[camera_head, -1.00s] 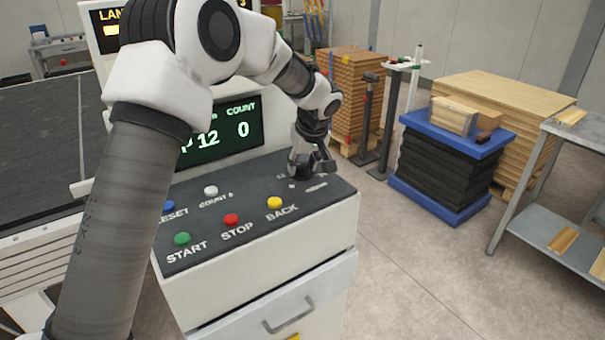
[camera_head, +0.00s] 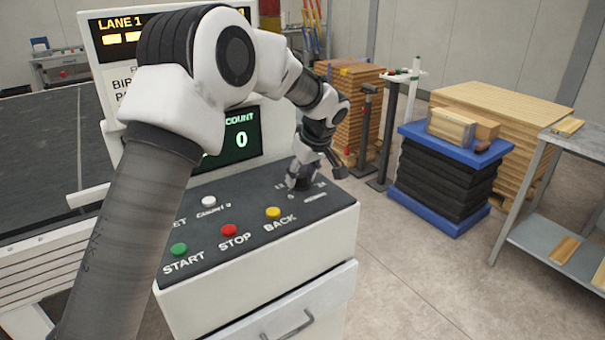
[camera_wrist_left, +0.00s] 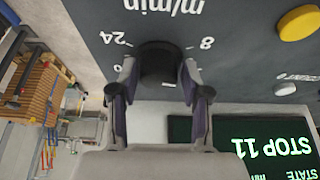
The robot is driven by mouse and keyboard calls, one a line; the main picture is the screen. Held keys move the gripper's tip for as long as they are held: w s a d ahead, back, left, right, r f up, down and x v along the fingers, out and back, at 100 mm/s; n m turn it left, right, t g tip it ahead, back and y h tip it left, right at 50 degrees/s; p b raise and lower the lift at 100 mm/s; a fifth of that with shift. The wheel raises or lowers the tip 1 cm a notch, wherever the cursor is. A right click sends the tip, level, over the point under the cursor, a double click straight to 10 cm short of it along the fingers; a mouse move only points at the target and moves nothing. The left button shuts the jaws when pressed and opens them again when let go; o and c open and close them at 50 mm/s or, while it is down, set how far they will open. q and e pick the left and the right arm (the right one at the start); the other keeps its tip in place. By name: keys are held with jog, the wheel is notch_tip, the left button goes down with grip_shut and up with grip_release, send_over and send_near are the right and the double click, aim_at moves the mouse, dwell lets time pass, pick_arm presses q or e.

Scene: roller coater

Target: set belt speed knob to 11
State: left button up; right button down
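The belt speed knob (camera_head: 302,181) is a dark round knob at the right end of the control panel. It also shows in the left wrist view (camera_wrist_left: 159,64), among the upside-down marks 24, 8 and m/min. My left gripper (camera_head: 316,174) is at the knob, its fingers spread on either side of it. In the left wrist view the fingers look slightly apart from the knob's sides. The display (camera_wrist_left: 268,147) reads STOP 11 upside down there; in the head view my arm hides part of the display (camera_head: 238,140). My right gripper is not in view.
Green START (camera_head: 179,249), red STOP (camera_head: 229,230) and yellow BACK (camera_head: 273,213) buttons sit on the panel near the knob. A drawer handle (camera_head: 288,326) is below.

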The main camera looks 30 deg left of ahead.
pick_arm(q)
jog(key=shift+o, duration=0.3)
jog(key=shift+w+a, duration=0.15)
jog(key=v, duration=1.2)
